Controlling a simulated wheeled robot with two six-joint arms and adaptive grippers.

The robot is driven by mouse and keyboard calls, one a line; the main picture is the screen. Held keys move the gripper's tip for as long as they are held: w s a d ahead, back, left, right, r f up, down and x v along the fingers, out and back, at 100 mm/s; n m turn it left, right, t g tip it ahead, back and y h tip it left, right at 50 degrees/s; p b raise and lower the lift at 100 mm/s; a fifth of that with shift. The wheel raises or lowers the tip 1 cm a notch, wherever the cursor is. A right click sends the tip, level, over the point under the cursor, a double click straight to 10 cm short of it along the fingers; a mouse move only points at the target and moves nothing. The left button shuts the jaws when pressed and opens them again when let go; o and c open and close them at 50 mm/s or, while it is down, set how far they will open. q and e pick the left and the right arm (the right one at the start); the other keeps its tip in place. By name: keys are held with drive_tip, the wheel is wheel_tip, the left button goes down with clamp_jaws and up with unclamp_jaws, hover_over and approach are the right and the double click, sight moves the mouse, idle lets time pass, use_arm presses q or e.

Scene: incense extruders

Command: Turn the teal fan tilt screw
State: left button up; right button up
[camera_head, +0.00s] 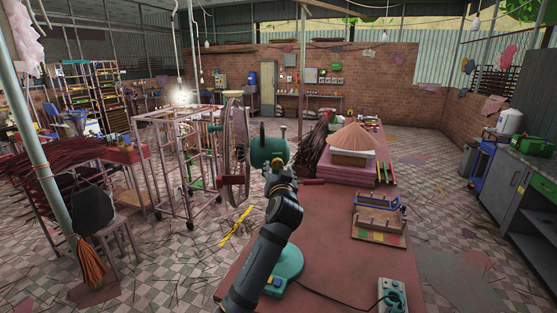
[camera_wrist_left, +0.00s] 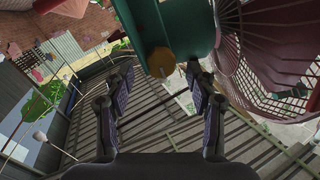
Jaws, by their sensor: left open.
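The teal fan stands on the red table, with its teal motor housing (camera_head: 267,149) and round caged head (camera_head: 234,152) facing left. Its teal base (camera_head: 289,264) is partly behind my left arm. In the left wrist view, the brass-yellow tilt screw (camera_wrist_left: 161,62) is a round knob beside the teal housing (camera_wrist_left: 182,25). My left gripper (camera_wrist_left: 160,77) is open, with a finger on each side of the knob's near end. Gaps show between the fingers and knob. In the head view my left gripper (camera_head: 279,170) is just below the housing, its fingers mostly hidden. My right gripper is not in view.
Bundled dark sticks (camera_head: 312,140) are behind the gripper. The red fan cage (camera_wrist_left: 270,50) is close at right in the wrist view.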

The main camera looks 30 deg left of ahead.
sight(278, 166)
use_arm(q)
drive_tip(key=shift+p+x, duration=0.45)
drive_tip(key=shift+x, duration=1.1)
drive_tip(key=c, duration=1.2)
